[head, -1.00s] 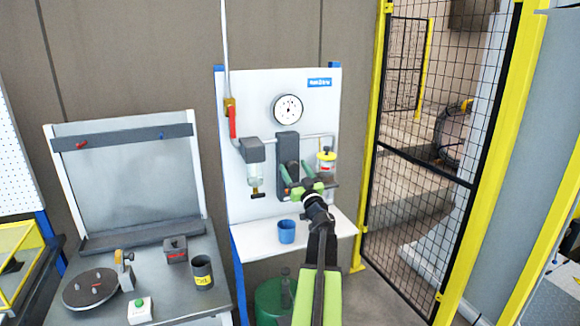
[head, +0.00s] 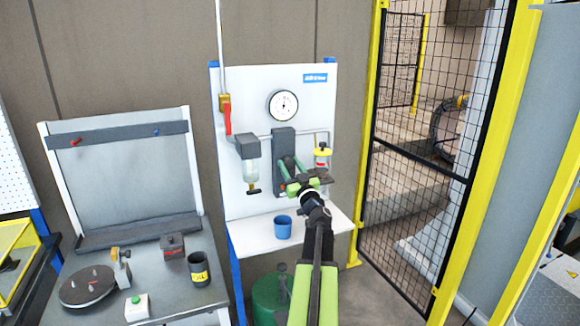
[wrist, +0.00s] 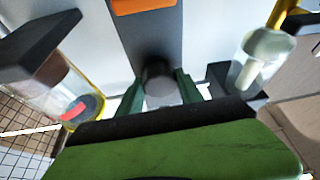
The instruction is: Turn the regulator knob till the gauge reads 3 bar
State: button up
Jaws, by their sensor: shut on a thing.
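The regulator (head: 284,143) is a dark grey block in the middle of a white panel. Its dark round knob (wrist: 158,82) shows between my fingers in the wrist view. My gripper (head: 290,167), with green fingers, is shut on the knob; in the wrist view the fingers (wrist: 159,92) stand on either side of it. In the head view the gripper and arm hide the knob. The round white gauge (head: 283,105) is above the regulator. Its dark needle looks near upright, but the scale is too small to read.
A clear-bowled filter (head: 251,170) hangs left of the regulator and a yellow-topped bowl unit (head: 322,157) right of it, both close to my gripper. A red-handled valve (head: 227,115) is upper left. A blue cup (head: 283,227) stands on the shelf below.

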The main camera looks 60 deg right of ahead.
jog(key=n+y+p, duration=0.1)
jog(key=n+y, duration=0.1)
jog(key=n, duration=0.1)
jog(key=n+t+y+p, duration=0.1)
jog(key=n, duration=0.3)
jog(key=shift+d+r+n+y, duration=0.1)
jog(key=shift+r+n+y, duration=0.1)
jog(key=shift+n+y, duration=0.15)
jog(key=shift+n+y+p, duration=0.95)
jog(key=shift+n+y, duration=0.1)
jog(key=shift+n, duration=1.3)
jog(key=shift+f, duration=0.1)
jog(key=o, duration=1.4)
jog(key=shift+s+f, duration=0.1)
jog(key=b+v, duration=0.1)
jog(key=v, duration=0.4)
jog(key=b+v, duration=0.1)
jog(key=v, duration=0.5)
jog(key=b+v, duration=0.1)
jog(key=v, duration=0.5)
jog(key=shift+s+r+b, duration=0.15)
jog(key=shift+r+b, duration=0.1)
jog(key=shift+b, duration=0.05)
